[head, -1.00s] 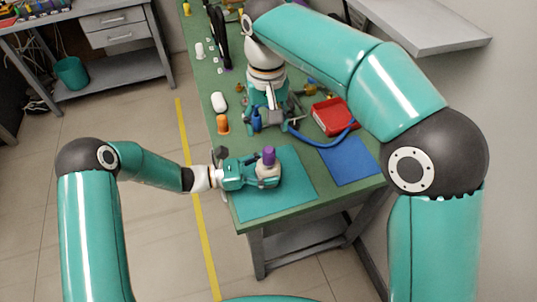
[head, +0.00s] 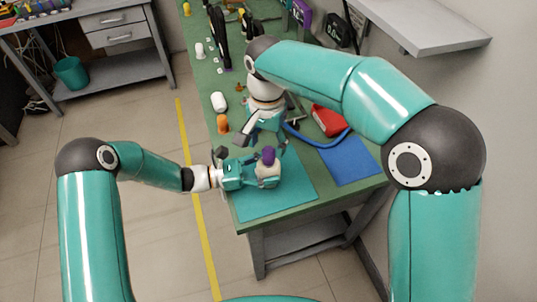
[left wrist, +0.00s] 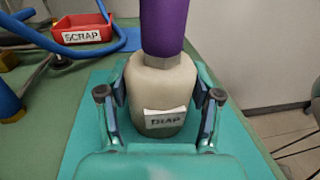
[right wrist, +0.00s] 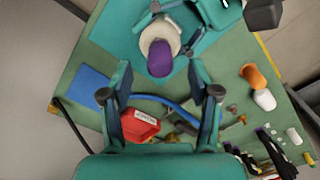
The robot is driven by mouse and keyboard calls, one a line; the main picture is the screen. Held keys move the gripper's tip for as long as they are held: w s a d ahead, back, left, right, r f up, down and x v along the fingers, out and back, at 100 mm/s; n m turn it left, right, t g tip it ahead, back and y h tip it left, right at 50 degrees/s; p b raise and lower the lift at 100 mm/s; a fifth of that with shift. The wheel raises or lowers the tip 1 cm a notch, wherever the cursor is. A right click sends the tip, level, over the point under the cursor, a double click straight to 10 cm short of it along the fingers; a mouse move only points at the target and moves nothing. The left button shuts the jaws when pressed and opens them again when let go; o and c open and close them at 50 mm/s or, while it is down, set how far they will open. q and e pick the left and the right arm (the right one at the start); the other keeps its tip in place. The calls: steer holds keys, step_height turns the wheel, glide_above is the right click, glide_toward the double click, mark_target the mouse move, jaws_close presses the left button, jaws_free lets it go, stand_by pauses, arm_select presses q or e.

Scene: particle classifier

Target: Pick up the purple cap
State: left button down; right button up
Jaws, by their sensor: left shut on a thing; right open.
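The purple cap (head: 268,155) is on top of a beige bottle (head: 270,171) over the teal mat (head: 270,203). In the left wrist view the cap (left wrist: 163,25) stands on the bottle (left wrist: 158,80), which has a white label. My left gripper (left wrist: 160,103) is shut around the bottle's sides, below the cap. My right gripper (right wrist: 158,78) is open and empty, pointing down near the cap. In the right wrist view the cap (right wrist: 160,58) shows just beyond the space between its fingertips. The cap's lower joint with the bottle is partly hidden there.
A red bin (head: 328,121) marked SCRAP in the left wrist view (left wrist: 82,29), a blue hose (head: 310,142) and a blue mat (head: 349,160) lie to the right.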

mark_target(268, 149)
steer(key=shift+w+d+f, duration=0.1)
steer(key=shift+w+f, duration=0.05)
steer(key=shift+f, duration=1.2)
steer(key=shift+w+d+f, duration=0.1)
steer(key=shift+w+f, duration=0.05)
steer(key=shift+f, duration=1.15)
steer(key=c, duration=1)
step_height(268, 149, up, 10)
steer(key=shift+r, duration=0.1)
